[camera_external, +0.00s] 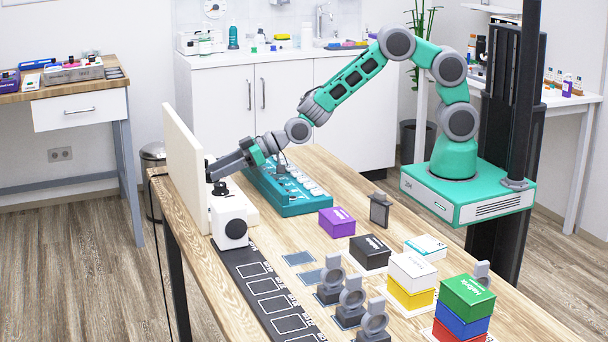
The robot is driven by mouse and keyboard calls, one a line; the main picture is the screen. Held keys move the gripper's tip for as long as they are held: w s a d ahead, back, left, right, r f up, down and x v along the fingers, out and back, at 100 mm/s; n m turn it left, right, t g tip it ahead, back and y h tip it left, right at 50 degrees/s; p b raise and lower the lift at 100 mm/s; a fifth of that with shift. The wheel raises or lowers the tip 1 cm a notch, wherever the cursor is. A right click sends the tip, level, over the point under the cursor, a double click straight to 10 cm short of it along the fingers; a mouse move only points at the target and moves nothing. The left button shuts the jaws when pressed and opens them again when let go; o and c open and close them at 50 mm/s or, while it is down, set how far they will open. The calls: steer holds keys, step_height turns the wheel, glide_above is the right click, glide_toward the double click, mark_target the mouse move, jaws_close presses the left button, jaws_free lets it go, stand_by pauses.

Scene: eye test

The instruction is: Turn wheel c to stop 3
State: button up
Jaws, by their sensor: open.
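A pale upright panel (186,168) stands at the table's left end, seen nearly edge-on. The face towards my arm is mostly hidden, so I cannot make out wheel c, its letter or its stops. My gripper (214,172) is open, dark grey, and close to that face. Small dark parts show around its fingertips; I cannot tell whether it touches any of them. A white box (231,213) with a dark round disc on its front and a black part on top stands just in front of the panel, below my gripper.
A teal panel (292,206) with several pale parts lies under my forearm. A purple box (337,222), stacked boxes (464,314) and several grey ring-topped pieces (352,298) stand towards the front right. A black strip (272,296) with white outlines runs along the near edge.

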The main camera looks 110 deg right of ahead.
steer(key=shift+w+f, duration=0.1)
steer(key=shift+w, duration=0.1)
steer(key=shift+c, duration=0.5)
jaws_close()
